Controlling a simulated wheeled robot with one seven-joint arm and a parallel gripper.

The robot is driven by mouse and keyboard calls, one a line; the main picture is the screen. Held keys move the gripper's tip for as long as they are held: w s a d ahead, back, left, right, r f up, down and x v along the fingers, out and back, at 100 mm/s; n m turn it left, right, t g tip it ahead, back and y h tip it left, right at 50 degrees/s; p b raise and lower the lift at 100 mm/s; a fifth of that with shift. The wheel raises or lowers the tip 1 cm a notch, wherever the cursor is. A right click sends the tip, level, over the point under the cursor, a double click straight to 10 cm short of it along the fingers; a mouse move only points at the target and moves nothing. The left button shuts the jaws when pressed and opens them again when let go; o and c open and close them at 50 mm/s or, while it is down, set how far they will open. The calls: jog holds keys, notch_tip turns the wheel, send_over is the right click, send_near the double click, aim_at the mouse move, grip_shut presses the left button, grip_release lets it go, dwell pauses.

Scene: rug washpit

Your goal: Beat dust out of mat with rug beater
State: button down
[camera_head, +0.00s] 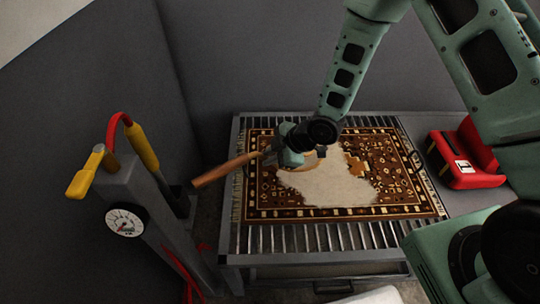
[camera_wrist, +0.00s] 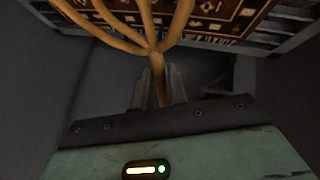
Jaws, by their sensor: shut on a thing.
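The mat (camera_head: 262,202) lies flat on a slatted metal rack. It is brown with a cream pattern and fringed ends. A large pale dusty patch (camera_head: 325,187) covers its middle. My gripper (camera_head: 289,158) is above the mat's left part, shut on the rug beater. The beater's wooden handle (camera_head: 225,171) sticks out to the left past the rack's edge. Its looped head is mostly hidden behind my gripper in the head view. In the wrist view, the tan cane loops (camera_wrist: 150,30) fan out from the stem between my fingers (camera_wrist: 158,88), with the mat (camera_wrist: 225,14) beyond.
The slatted rack (camera_head: 290,240) has bare slats in front of the mat. A red case (camera_head: 467,157) with a white label sits on the grey surface at right. A grey post with a round gauge (camera_head: 125,221) and a yellow-red hose tool (camera_head: 140,140) stands at left. Grey walls close the back.

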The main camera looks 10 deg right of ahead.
jog(key=shift+f, duration=0.35)
dwell(0.7)
jog(key=shift+f, duration=0.1)
jog(key=shift+f, duration=0.3)
dwell(0.9)
notch_tip(320, 180, down, 5)
jog(key=b, duration=0.4)
notch_tip(320, 180, up, 4)
jog(key=p, duration=0.3)
jog(key=shift+r, duration=0.2)
